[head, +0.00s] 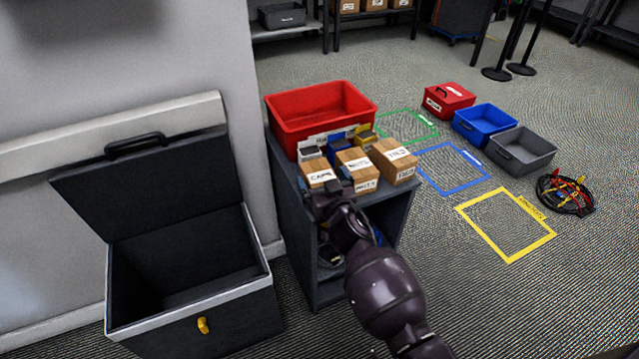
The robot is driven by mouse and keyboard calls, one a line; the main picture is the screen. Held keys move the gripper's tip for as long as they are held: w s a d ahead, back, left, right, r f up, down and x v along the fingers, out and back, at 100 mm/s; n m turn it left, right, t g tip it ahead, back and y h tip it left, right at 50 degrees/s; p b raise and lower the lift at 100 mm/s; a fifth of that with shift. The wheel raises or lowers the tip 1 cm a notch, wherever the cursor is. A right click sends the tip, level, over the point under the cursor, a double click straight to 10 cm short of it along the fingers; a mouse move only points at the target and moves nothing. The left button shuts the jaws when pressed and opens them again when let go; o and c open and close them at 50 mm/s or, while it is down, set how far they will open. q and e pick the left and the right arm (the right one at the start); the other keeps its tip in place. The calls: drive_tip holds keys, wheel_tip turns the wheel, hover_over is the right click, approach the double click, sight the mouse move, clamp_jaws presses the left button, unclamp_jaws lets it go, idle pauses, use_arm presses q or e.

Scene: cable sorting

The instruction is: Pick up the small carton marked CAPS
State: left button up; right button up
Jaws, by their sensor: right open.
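The small carton marked CAPS (318,176) is brown with a white label. It stands at the left end of a row of cartons on top of the grey cabinet (288,186). My right gripper (322,192) is open at the cabinet's front edge, just in front of the CAPS carton and partly covering its lower front. I cannot tell whether the fingers touch it. My left gripper is out of view.
Two more labelled cartons (358,166) (395,158) stand to the right, close by. Small blue and yellow boxes and a red bin (320,105) are behind. An open black chest (190,270) stands left. Bins (521,150) and a cable coil (566,192) lie on the floor at right.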

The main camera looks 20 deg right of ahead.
sight(323, 180)
drive_tip(key=c, duration=1)
drive_tip(key=shift+r, duration=0.15)
wheel_tip(323, 180, up, 2)
drive_tip(key=shift+w+r+p, duration=0.1)
drive_tip(key=shift+p, duration=0.45)
use_arm(q)
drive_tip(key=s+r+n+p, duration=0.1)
drive_tip(key=p, duration=0.3)
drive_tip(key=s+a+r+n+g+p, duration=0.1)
drive_tip(key=p, duration=0.3)
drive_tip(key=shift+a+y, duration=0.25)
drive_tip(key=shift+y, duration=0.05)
use_arm(e)
wheel_tip(323, 180, up, 18)
drive_tip(key=shift+f, duration=0.2)
